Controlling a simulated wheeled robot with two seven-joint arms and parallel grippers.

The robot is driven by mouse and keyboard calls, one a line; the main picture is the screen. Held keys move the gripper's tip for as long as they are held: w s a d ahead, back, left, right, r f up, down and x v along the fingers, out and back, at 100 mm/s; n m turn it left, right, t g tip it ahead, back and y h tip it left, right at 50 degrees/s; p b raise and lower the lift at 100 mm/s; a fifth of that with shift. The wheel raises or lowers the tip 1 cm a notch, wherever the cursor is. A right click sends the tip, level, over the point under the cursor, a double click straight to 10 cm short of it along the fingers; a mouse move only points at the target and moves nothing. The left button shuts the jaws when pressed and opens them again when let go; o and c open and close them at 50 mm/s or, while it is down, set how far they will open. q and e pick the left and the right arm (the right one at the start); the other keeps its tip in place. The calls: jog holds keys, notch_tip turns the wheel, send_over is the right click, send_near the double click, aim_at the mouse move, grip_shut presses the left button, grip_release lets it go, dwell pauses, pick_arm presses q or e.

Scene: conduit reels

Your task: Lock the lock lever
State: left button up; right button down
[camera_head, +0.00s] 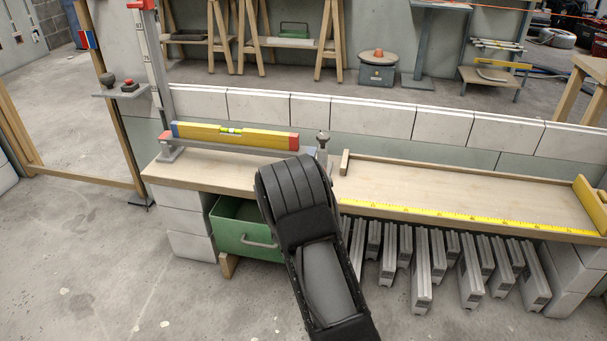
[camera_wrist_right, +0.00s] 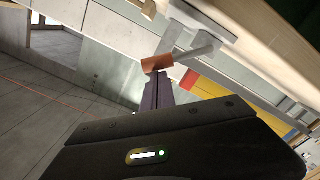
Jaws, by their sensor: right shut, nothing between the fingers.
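The lock lever shows in the right wrist view as a grey bar (camera_wrist_right: 195,52) with an orange-brown end cap (camera_wrist_right: 158,64), under a pale grey bracket (camera_wrist_right: 205,17). My right gripper (camera_wrist_right: 161,76) is shut and empty. Its dark fingertips are close to the end cap; I cannot tell whether they touch it. In the head view my right arm reaches up over the bench and hides its own gripper. I cannot make out the lever there. My left gripper is in neither view.
A yellow spirit level (camera_head: 235,133) lies along the back of the wooden bench. A round-knobbed post (camera_head: 323,145) stands beside my arm. A green drawer (camera_head: 235,225) is below. To the right lies a shallow wooden tray (camera_head: 450,187) with a yellow tape along its front edge.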

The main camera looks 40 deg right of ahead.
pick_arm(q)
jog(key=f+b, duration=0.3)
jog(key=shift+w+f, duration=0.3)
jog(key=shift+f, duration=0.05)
pick_arm(e)
jog(key=f+m, duration=0.1)
jog(key=s+d+f+m, duration=0.1)
jog(key=s+f+m, duration=0.1)
jog(key=m, duration=0.1)
jog(key=shift+s+d, duration=0.15)
jog(key=shift+d, duration=0.2)
jog(key=shift+s+f, duration=0.1)
